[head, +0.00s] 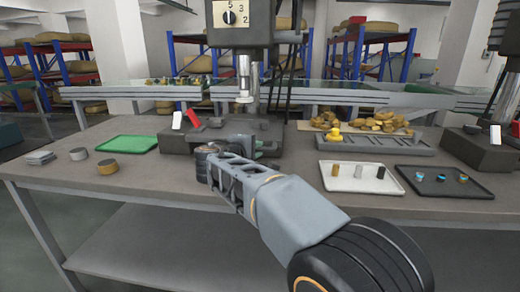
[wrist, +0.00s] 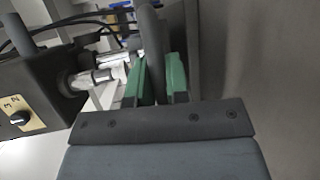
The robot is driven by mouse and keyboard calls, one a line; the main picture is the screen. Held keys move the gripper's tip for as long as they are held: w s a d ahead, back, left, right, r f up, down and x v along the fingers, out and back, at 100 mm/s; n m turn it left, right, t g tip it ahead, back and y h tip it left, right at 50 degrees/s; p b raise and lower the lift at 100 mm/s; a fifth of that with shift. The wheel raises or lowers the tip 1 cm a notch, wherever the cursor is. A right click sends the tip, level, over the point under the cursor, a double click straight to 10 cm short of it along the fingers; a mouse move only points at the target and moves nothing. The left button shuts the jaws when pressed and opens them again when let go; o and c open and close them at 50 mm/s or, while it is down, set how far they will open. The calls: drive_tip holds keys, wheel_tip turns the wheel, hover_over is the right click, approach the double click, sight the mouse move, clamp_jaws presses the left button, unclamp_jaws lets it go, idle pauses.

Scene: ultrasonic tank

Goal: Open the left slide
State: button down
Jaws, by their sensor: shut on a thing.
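My gripper (head: 264,148) reaches to the front of the dark base (head: 178,140) of the left machine in the head view. In the wrist view its green jaws (wrist: 160,82) are shut on a grey rounded bar (wrist: 151,42), which stands between them. The head view does not show clearly what the jaws hold, as my arm and wrist cover that part. I cannot make out the slide itself, or tell how far it is open.
A white tray (head: 361,186), a black tray (head: 441,190) and a grey rack (head: 375,147) are right. The right machine's base (head: 478,148) stands beyond. The front left tabletop is mostly clear.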

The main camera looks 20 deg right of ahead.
drive_tip(key=s+a+b, duration=0.1)
drive_tip(key=s+a, duration=0.2)
drive_tip(key=s, duration=0.3)
drive_tip(key=shift+a, duration=0.15)
drive_tip(key=c, duration=1.1)
unclamp_jaws()
drive_tip(key=shift+w, duration=0.1)
drive_tip(key=p+v, duration=0.2)
drive_tip(key=v, duration=1.1)
drive_tip(key=shift+a+p, duration=0.35)
drive_tip(key=shift+p, duration=0.05)
drive_tip(key=shift+r, duration=0.1)
